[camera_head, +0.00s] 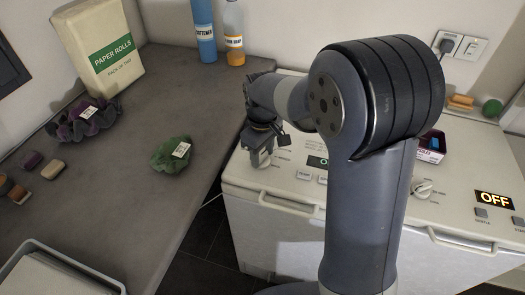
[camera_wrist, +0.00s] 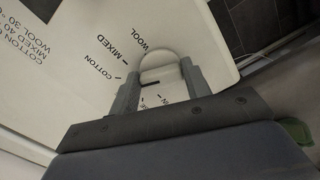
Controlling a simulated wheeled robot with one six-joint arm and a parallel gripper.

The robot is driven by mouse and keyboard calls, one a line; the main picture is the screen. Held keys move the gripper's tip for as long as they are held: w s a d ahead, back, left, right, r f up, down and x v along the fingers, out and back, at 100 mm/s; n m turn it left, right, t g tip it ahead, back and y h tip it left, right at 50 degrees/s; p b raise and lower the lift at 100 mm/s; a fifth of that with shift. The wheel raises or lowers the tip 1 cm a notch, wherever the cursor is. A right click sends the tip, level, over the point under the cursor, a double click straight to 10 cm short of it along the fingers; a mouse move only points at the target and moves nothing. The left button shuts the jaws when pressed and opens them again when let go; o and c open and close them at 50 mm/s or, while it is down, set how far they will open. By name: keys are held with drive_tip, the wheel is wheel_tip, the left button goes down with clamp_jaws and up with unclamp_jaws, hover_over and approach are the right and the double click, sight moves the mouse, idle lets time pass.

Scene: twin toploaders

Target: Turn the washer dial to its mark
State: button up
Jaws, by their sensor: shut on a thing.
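My gripper (camera_head: 261,152) is at the left end of the left toploader's panel (camera_head: 285,180), pointing down. In the wrist view my gripper (camera_wrist: 160,74) has one finger on each side of a pale round dial (camera_wrist: 160,64) and is shut on it. A short dark line shows on the pale surface between the fingers. COTTON, MIXED and WOOL are printed around the dial with tick marks; more print is partly hidden by the fingers. In the head view the held dial is mostly hidden by my gripper. Which tick is the mark I cannot tell.
The right toploader has its own pale dial (camera_head: 422,189) and a lit OFF display (camera_head: 494,200). My arm hides the middle of both machines. The counter at left holds a green cloth (camera_head: 171,153), a purple cloth (camera_head: 84,121) and bottles.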

sight(262, 156)
drive_tip(key=shift+a+m+p, duration=0.1)
drive_tip(key=shift+m+p, duration=0.35)
drive_tip(key=shift+m, duration=1.75)
drive_tip(key=o, duration=1)
drive_tip(key=shift+r, duration=0.1)
wheel_tip(262, 156, up, 11)
drive_tip(key=shift+f, duration=0.2)
